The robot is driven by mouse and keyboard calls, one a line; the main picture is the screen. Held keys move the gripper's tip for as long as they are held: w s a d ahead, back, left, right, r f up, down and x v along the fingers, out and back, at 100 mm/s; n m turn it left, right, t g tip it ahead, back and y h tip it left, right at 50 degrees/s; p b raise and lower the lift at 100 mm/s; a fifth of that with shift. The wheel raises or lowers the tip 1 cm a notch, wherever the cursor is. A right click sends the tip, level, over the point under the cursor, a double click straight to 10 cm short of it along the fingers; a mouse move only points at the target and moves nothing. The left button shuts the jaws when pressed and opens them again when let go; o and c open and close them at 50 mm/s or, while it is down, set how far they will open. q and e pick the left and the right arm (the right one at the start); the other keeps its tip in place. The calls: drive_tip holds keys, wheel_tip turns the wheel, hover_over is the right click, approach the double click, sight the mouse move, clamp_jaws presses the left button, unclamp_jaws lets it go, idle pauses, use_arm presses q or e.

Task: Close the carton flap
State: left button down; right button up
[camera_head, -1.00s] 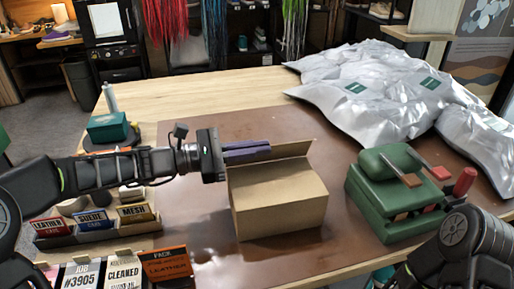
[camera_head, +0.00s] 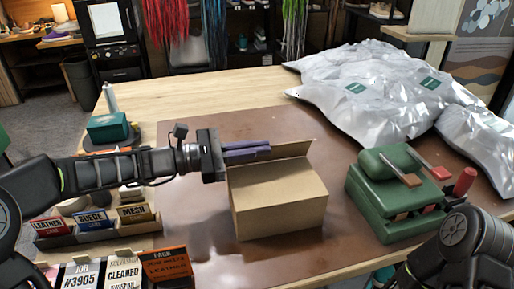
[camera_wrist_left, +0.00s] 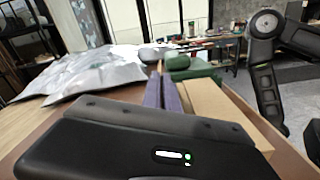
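The brown cardboard carton (camera_head: 282,214) sits on the brown mat in the middle of the table. Its flap (camera_head: 292,149) stands tilted up along the carton's far edge. My left gripper (camera_head: 268,149) lies across the far left part of the carton, its long purple fingers beside the flap. The fingers look close together with nothing visible between them. In the left wrist view the fingers (camera_wrist_left: 163,93) run alongside the carton (camera_wrist_left: 215,108). Whether they touch the flap I cannot tell. My right arm shows at the lower right, with its gripper out of view.
Silver bags (camera_head: 350,85) fill the back right. A rack of labelled boxes (camera_head: 95,225) and cards (camera_head: 125,270) stand at the left front. The mat (camera_head: 190,225) is clear left of the carton.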

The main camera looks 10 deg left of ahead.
sight(259, 179)
use_arm(q)
drive_tip(key=s+m+b, duration=0.1)
drive_tip(key=m+b, duration=0.1)
drive_tip(key=b, duration=0.1)
drive_tip(key=f+m+b, duration=0.1)
drive_tip(key=m+b, duration=0.1)
drive_tip(key=b, duration=0.1)
drive_tip(key=s+d+f+m+b, duration=0.1)
drive_tip(key=m+b, duration=0.1)
drive_tip(key=b, duration=0.2)
drive_tip(key=shift+s+f, duration=0.25)
drive_tip(key=shift+s, duration=0.05)
drive_tip(key=shift+s+m+b, duration=0.15)
drive_tip(key=shift+m+b, duration=0.35)
drive_tip(key=shift+b, duration=0.2)
drive_tip(key=c, duration=1.6)
unclamp_jaws()
drive_tip(key=shift+c, duration=0.2)
drive_tip(key=v, duration=0.7)
drive_tip(key=shift+s+a, duration=0.15)
drive_tip(key=shift+a, duration=0.2)
